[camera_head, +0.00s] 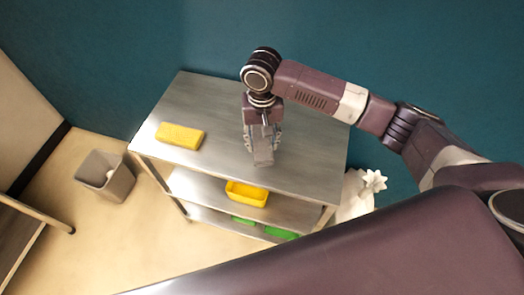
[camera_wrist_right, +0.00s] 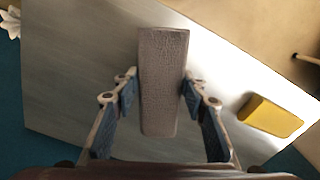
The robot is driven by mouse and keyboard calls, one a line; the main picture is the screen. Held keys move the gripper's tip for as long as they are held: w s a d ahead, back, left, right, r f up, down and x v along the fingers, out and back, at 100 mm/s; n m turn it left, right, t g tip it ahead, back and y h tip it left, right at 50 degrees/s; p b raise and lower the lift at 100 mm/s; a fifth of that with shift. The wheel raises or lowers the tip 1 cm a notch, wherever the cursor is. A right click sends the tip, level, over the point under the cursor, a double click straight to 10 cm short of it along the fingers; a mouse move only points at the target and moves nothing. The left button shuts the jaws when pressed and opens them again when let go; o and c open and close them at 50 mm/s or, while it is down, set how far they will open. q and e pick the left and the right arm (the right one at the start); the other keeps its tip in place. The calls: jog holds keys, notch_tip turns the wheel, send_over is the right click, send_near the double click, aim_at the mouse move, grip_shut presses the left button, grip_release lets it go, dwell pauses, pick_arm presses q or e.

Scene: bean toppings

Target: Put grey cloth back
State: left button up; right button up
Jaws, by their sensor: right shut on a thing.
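The grey cloth (camera_head: 263,156) is a small folded grey block above or on the top of the metal cart (camera_head: 310,175). In the right wrist view the grey cloth (camera_wrist_right: 162,85) sits lengthwise between the fingers, its textured upper face showing. My right gripper (camera_head: 262,140) points down over the middle of the cart top and is shut on the cloth; its fingers also show in the right wrist view (camera_wrist_right: 160,95). I cannot tell whether the cloth touches the cart top. My left gripper is not in view.
A yellow sponge-like block (camera_head: 180,136) lies on the cart top at left. A yellow bin (camera_head: 247,193) and green items (camera_head: 281,233) are on lower shelves. A grey waste bin (camera_head: 106,177) stands on the floor at left. The cart top's right side is clear.

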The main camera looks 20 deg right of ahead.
jog(key=shift+f, duration=0.95)
jog(key=shift+s+f, duration=0.1)
jog(key=shift+f, duration=0.25)
notch_tip(320, 180, down, 3)
jog(key=shift+f+p, duration=0.2)
jog(key=shift+p, duration=0.1)
jog(key=shift+f, duration=0.3)
jog(key=o, duration=0.9)
jog(key=shift+o, duration=1.1)
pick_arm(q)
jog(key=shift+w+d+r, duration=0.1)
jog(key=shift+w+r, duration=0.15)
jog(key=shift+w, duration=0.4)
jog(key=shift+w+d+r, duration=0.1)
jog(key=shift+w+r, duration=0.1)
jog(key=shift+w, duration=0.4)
